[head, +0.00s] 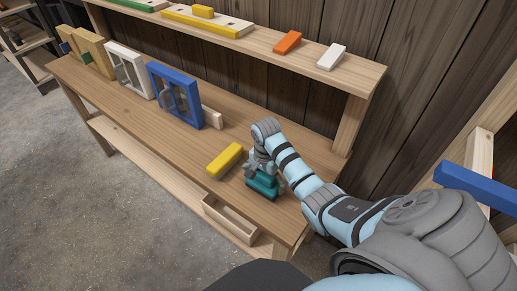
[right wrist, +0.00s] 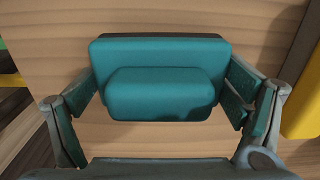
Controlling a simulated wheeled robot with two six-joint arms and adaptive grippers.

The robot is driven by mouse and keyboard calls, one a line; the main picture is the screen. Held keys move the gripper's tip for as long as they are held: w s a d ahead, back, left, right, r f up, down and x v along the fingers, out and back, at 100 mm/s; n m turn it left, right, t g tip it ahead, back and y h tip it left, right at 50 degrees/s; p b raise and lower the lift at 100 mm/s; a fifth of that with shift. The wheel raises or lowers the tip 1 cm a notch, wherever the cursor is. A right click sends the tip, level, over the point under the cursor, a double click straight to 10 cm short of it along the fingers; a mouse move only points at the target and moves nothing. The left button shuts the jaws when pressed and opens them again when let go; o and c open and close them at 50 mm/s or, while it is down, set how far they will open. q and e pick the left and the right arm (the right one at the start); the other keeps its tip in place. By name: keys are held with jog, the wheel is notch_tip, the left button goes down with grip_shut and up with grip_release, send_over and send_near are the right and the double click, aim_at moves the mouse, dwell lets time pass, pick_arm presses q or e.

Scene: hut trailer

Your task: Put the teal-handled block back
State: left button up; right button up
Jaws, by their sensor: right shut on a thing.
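The teal-handled block (head: 262,184) is at the right part of the wooden workbench in the head view. In the right wrist view the teal block (right wrist: 160,52) shows from above, with its rounded teal handle (right wrist: 160,95) nearer the camera. My right gripper (head: 262,172) is over the block. In the right wrist view the fingers of the right gripper (right wrist: 160,90) are at the block's two sides, shut on it. Whether the block touches the bench top is hard to tell. My left gripper is not in view.
A yellow block (head: 225,160) lies left of the gripper. Blue (head: 176,97), white (head: 130,70) and wooden frames stand farther left. The shelf above holds an orange block (head: 287,42) and a white block (head: 331,57). An open wooden box (head: 228,218) sits below the bench's front edge.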

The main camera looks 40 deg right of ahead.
jog(key=shift+f, duration=0.55)
jog(key=shift+c, duration=0.4)
jog(key=o, duration=0.8)
